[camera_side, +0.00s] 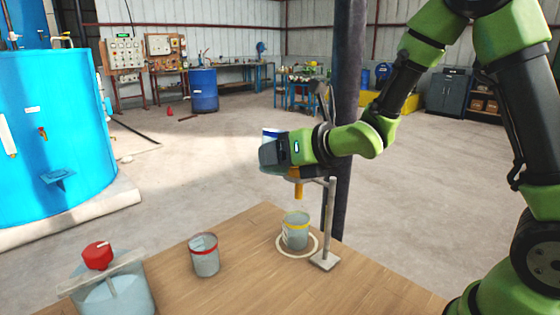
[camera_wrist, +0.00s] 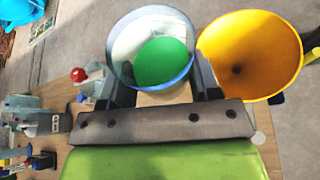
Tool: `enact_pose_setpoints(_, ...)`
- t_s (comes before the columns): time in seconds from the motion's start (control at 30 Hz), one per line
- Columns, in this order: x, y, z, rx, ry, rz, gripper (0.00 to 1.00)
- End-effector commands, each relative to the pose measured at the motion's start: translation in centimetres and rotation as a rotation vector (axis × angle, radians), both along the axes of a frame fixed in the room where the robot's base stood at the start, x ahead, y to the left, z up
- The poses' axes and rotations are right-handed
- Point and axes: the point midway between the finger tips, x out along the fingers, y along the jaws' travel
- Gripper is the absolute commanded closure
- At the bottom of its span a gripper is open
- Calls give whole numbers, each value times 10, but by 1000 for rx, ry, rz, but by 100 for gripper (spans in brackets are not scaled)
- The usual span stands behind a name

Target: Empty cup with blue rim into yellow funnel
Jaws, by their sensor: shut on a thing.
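The clear cup with the blue rim (camera_wrist: 122,62) is held between the two fingers of my gripper (camera_wrist: 163,84). Green contents show inside it in the wrist view. In the side view the cup (camera_side: 270,135) is mostly hidden behind my gripper (camera_side: 270,152), up above the table and looking roughly upright; a slight tilt cannot be told. The yellow funnel (camera_wrist: 252,50) is just right of the cup in the wrist view, with its wide mouth empty. In the side view only its spout (camera_side: 298,191) shows clearly, below my gripper.
A yellow-rimmed cup (camera_side: 296,232) stands under the spout on a ring mark, beside the funnel stand (camera_side: 325,259). A red-rimmed cup (camera_side: 205,259) and a clear lidded vessel with a red knob (camera_side: 97,256) stand further left. Bare wooden table (camera_side: 265,285) lies in front.

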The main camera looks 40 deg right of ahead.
Motion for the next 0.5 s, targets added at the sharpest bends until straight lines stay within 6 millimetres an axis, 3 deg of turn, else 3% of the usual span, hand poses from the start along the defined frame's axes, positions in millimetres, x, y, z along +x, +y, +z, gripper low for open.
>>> enact_pose_setpoints(0.5, 1, -7, 23, 83, 8, -1, 68)
